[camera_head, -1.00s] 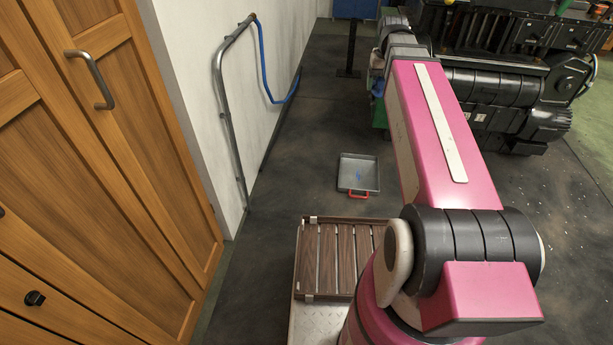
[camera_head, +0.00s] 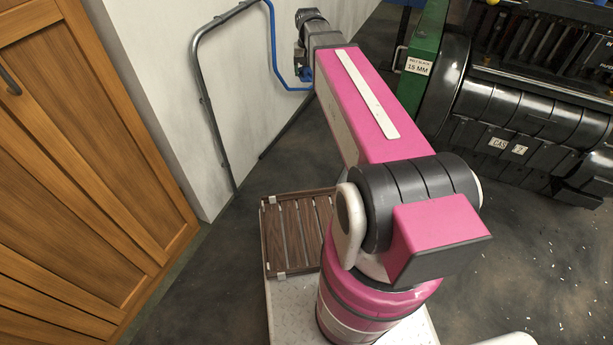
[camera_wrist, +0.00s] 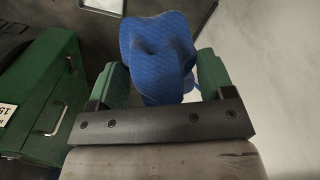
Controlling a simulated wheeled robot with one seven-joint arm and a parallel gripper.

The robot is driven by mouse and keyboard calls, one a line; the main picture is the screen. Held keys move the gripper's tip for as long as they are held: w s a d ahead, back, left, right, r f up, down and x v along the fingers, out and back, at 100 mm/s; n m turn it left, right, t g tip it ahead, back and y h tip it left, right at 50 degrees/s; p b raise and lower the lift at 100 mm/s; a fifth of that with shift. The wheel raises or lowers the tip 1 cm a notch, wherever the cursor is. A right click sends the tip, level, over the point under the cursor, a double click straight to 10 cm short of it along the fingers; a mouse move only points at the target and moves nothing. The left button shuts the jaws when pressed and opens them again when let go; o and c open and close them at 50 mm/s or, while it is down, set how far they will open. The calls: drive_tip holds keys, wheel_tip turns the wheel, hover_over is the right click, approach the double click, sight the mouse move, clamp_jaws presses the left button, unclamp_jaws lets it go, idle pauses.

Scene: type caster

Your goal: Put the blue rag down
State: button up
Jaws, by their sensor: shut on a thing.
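The blue rag (camera_wrist: 158,48) is bunched up in the wrist view, with a quilted-looking surface. My gripper (camera_wrist: 163,78) has green fingers on either side of the rag and is shut on it. The rag sticks out past the fingertips. In the head view my arm reaches away towards the wall, and its end covers most of the gripper. A small patch of blue shows at the arm's end there, but I cannot tell rag from hose.
A green cabinet (camera_wrist: 46,100) with metal handles stands left of my gripper. In the head view a pale wall (camera_head: 165,80) carries a metal rail (camera_head: 205,95) and blue hose (camera_head: 274,50). A large black machine (camera_head: 510,110) is right; wooden cupboards (camera_head: 80,150) are left.

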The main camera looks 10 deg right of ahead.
drive_tip(key=w+a+f+m, duration=0.1)
drive_tip(key=w+f, duration=0.2)
drive_tip(key=f, duration=0.4)
drive_tip(key=w+a+f+m, duration=0.1)
drive_tip(key=w+a+f, duration=0.1)
drive_tip(key=w+f, duration=0.35)
drive_tip(key=w+a+f+m, duration=0.1)
drive_tip(key=a+f, duration=0.1)
drive_tip(key=f, duration=1.4)
drive_tip(key=a+f+m, duration=0.1)
drive_tip(key=a+f, duration=0.2)
drive_tip(key=f, duration=1.2)
drive_tip(key=m, duration=0.2)
hover_over(307, 176)
wheel_tip(307, 176, down, 22)
drive_tip(key=shift+s+f, duration=0.15)
drive_tip(key=shift+d+f, duration=0.1)
drive_tip(key=shift+f, duration=1.85)
drive_tip(key=shift+f, duration=0.15)
drive_tip(key=o, duration=0.8)
